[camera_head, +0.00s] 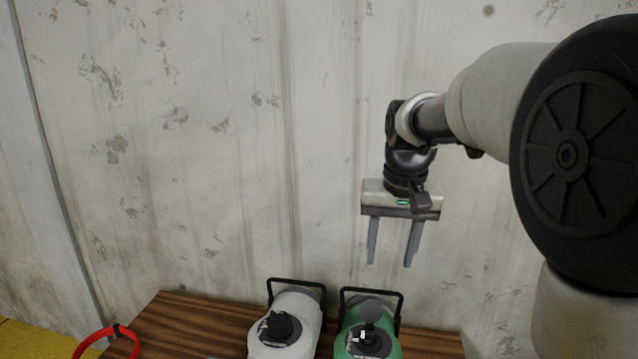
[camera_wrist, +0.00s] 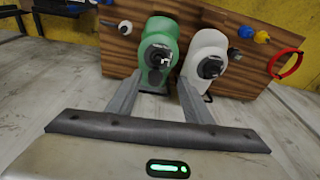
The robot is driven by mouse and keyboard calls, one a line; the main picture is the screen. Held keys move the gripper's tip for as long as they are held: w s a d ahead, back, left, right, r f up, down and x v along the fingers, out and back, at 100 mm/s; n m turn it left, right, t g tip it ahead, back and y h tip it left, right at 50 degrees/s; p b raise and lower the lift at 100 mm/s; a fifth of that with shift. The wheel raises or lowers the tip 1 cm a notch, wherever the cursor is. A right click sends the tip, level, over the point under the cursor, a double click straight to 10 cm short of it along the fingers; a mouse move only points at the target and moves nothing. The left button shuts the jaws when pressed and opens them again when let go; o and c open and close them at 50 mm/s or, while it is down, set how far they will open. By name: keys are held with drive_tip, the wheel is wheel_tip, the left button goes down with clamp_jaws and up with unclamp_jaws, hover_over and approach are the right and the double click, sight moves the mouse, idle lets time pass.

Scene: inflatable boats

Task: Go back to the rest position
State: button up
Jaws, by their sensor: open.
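My gripper (camera_head: 391,264) hangs open and empty, its two fingers pointing down, above the back of a wooden table (camera_head: 215,318). In the wrist view the fingers (camera_wrist: 160,95) stand apart with nothing between them. A green canister (camera_head: 366,330) with a black cap and handle stands on the table below my gripper. A white canister (camera_head: 293,310) with a black cap and handle stands to its left. In the wrist view the green canister (camera_wrist: 157,42) and the white canister (camera_wrist: 207,55) both show beyond the fingertips, apart from them.
A red ring (camera_head: 88,344) lies at the table's left. In the wrist view a blue item (camera_wrist: 246,32) and a yellow item (camera_wrist: 262,37) lie near the red ring (camera_wrist: 286,64). A stained pale wall (camera_head: 200,150) rises behind the table. The space around my gripper is clear.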

drive_tip(key=s+r+n+t+p, duration=0.1)
drive_tip(key=s+r+t+p, duration=0.2)
drive_tip(key=s, duration=1.9)
drive_tip(key=shift+s+r+n+p, duration=0.3)
drive_tip(key=shift+r+p, duration=0.25)
drive_tip(key=shift+p, duration=0.15)
